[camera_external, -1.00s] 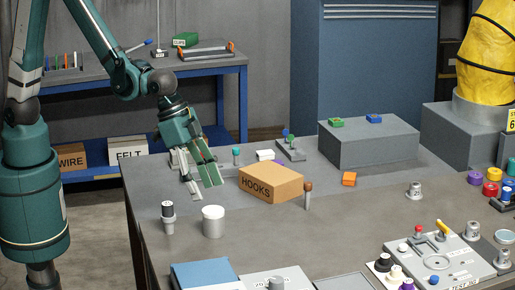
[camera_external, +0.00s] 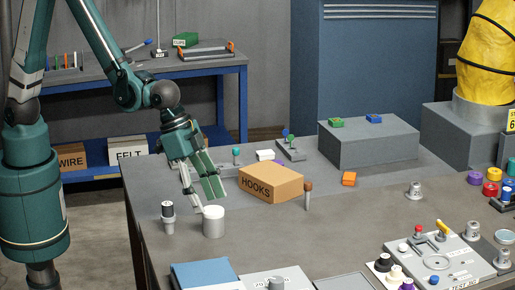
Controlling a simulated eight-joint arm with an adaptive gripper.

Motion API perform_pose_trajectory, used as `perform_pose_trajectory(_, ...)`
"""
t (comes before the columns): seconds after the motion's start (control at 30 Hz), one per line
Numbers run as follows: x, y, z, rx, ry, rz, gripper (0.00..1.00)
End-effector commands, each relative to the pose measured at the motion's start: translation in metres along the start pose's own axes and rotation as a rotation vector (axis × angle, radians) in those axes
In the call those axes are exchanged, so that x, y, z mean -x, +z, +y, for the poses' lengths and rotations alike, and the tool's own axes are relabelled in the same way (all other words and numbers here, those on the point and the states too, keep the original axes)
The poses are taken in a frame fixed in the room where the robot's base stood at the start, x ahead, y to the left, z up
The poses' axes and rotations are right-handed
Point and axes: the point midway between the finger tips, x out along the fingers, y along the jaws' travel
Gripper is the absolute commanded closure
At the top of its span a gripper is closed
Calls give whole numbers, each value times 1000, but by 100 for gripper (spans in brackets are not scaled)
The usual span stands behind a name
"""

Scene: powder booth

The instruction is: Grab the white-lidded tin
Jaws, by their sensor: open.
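The white-lidded tin (camera_external: 213,222) stands upright on the grey table, left of the middle. It is a short, pale grey cylinder with a white top. My gripper (camera_external: 204,203) is open, with its fingers pointing down just above and behind the tin. One finger's tip is close to the tin's left upper edge; I cannot tell if it touches. The green finger is to the right and higher in the picture. Nothing is held between the fingers.
The HOOKS box (camera_external: 271,184) and an upright brown-topped rod (camera_external: 308,196) are to the right. A blue binder (camera_external: 205,274) lies in front. Bare table lies right of the tin.

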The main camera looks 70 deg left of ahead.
Motion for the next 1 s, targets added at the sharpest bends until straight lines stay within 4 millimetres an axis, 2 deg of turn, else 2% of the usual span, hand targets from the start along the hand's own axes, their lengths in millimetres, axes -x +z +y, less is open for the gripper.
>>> perform_pose_trajectory(0.67,-10,0,0,0,0,0,46)
perform_pose_trajectory(1.0,-34,0,0,0,0,0,46)
